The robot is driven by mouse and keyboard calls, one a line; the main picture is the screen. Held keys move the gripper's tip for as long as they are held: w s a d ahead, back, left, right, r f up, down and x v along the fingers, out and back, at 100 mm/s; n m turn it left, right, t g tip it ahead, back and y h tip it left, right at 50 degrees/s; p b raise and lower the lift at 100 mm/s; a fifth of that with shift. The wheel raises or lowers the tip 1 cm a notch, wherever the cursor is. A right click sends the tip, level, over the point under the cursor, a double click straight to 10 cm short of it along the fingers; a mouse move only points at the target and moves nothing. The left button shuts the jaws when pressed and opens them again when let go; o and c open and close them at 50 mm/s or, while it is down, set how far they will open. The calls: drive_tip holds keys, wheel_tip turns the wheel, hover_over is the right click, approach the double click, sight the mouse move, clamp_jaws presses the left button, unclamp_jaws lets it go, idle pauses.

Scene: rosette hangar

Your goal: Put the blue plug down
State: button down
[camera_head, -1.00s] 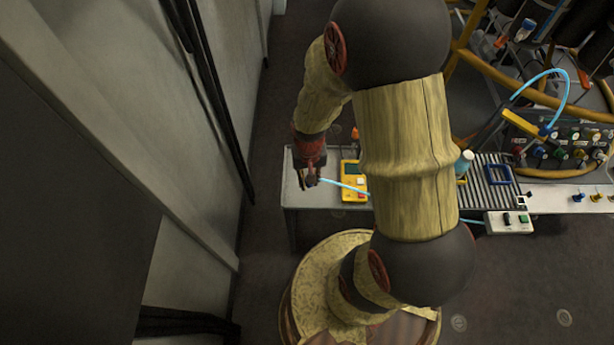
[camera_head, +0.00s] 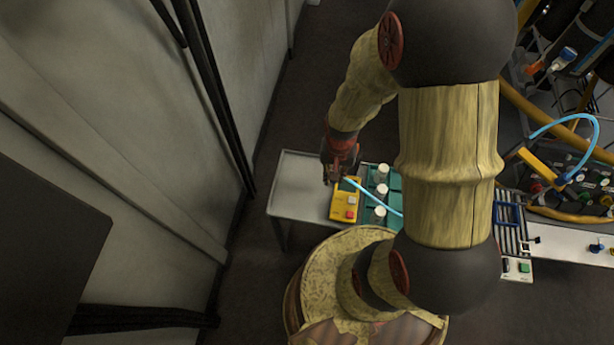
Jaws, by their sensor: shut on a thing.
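My gripper (camera_head: 335,178) is shut on the blue plug, at the end of a light blue cable (camera_head: 372,197). The plug itself is mostly hidden by the fingers and too small to make out. The cable runs from the fingers down to the right and passes behind my arm. The gripper is over the bench (camera_head: 292,189), beside the upper left of a yellow box (camera_head: 344,206). From this angle I cannot tell its height above the bench.
The bench's left end is bare. A teal tray (camera_head: 396,184) with white-capped jars (camera_head: 380,190) is right of the yellow box. A blue frame (camera_head: 508,214) and a switch box (camera_head: 517,269) lie farther right. A wall (camera_head: 120,150) rises on the left.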

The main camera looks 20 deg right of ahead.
drive_tip(key=w+a+f+b, duration=0.3)
drive_tip(key=w+a+f, duration=0.1)
drive_tip(key=w, duration=0.3)
drive_tip(key=b, duration=0.2)
hover_over(300, 179)
drive_tip(key=f, duration=0.5)
drive_tip(key=shift+s+d, duration=0.15)
drive_tip(key=shift+s, duration=0.15)
drive_tip(key=shift+w+f+b, duration=0.15)
drive_tip(key=shift+f+b, duration=0.4)
drive_tip(key=shift+f, duration=0.35)
drive_tip(key=shift+w+f+b, duration=0.1)
drive_tip(key=shift+f+b, duration=0.4)
drive_tip(key=shift+f, duration=0.4)
drive_tip(key=shift+f, duration=0.15)
drive_tip(key=c, duration=1.6)
unclamp_jaws()
drive_tip(key=shift+c, duration=0.2)
